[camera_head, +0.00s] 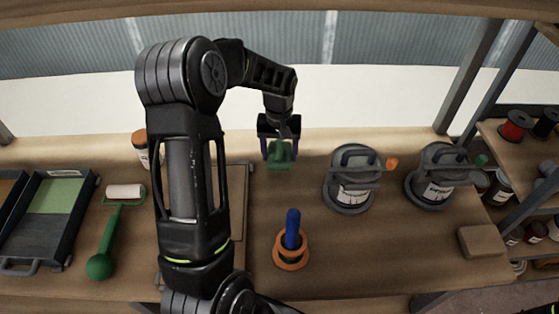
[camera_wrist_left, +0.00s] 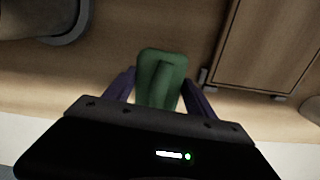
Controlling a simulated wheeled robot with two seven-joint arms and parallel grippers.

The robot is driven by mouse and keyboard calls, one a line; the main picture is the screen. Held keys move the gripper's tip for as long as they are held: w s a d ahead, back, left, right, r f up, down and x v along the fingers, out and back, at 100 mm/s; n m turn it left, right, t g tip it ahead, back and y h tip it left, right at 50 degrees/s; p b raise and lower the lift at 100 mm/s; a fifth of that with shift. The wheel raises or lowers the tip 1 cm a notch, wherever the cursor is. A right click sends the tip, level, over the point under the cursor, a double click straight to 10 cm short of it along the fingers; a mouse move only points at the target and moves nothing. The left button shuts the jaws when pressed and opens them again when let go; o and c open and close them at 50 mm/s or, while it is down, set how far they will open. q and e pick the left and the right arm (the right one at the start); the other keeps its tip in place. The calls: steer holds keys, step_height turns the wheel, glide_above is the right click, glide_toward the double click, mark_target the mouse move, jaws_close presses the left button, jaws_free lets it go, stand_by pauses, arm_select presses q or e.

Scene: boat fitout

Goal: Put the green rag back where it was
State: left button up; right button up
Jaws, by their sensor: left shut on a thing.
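The green rag (camera_head: 279,155) is held in my left gripper (camera_head: 279,145), over the back part of the wooden bench. In the left wrist view the rag (camera_wrist_left: 158,75) sits between the two purple fingers of my left gripper (camera_wrist_left: 160,90), which are shut on it. In the head view it looks close to the bench top, but I cannot tell whether it touches. My right gripper is not in view.
An orange ring with a blue handle (camera_head: 291,240) stands in front. A green-handled roller (camera_head: 108,235) and paint tray (camera_head: 45,225) lie left. A tan block (camera_head: 482,241) lies right. Bench between rag and orange ring is clear.

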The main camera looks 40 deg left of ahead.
mark_target(279, 150)
arm_select(q)
steer(key=shift+f, duration=0.25)
steer(key=shift+f+p, duration=0.3)
steer(key=shift+f, duration=1.6)
steer(key=shift+f, duration=0.1)
steer(key=o, duration=1.3)
steer(key=shift+o, duration=0.2)
step_height(279, 150, up, 12)
steer(key=shift+r+b, duration=0.15)
steer(key=shift+b, duration=0.6)
